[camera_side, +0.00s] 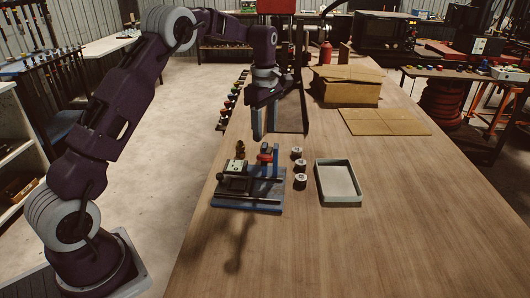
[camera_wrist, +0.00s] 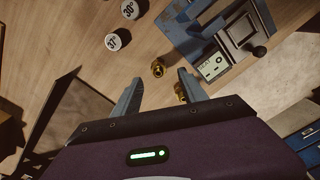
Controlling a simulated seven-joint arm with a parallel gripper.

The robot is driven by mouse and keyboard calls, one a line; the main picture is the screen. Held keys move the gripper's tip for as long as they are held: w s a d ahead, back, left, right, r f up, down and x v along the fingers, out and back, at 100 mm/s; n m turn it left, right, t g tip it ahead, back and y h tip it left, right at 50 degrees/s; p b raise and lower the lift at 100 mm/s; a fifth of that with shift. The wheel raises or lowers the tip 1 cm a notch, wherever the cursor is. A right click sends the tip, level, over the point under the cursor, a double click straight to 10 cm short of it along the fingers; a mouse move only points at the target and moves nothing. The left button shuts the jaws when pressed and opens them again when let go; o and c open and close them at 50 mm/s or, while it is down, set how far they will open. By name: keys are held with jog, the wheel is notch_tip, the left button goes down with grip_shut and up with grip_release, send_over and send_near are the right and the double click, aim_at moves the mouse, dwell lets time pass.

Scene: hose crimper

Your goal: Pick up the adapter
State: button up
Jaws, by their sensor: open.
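A small brass fitting, which looks like the adapter (camera_wrist: 157,69), stands on the table between and just beyond my fingertips in the wrist view. A second brass piece (camera_wrist: 180,92) is partly hidden by the right finger there. In the side view brass (camera_side: 240,149) shows at the back left of the crimper; I cannot tell the two pieces apart there. My gripper (camera_side: 264,132) is open and empty, pointing down above the table behind the crimper. Its spread fingers (camera_wrist: 159,76) touch nothing in the wrist view.
The crimper on its blue base (camera_side: 264,207) stands close by and also shows in the wrist view (camera_wrist: 212,38). The front of the table is clear.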

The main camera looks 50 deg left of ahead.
notch_tip(320, 180, down, 7)
jog(key=shift+w+a+f, duration=0.15)
grip_shut()
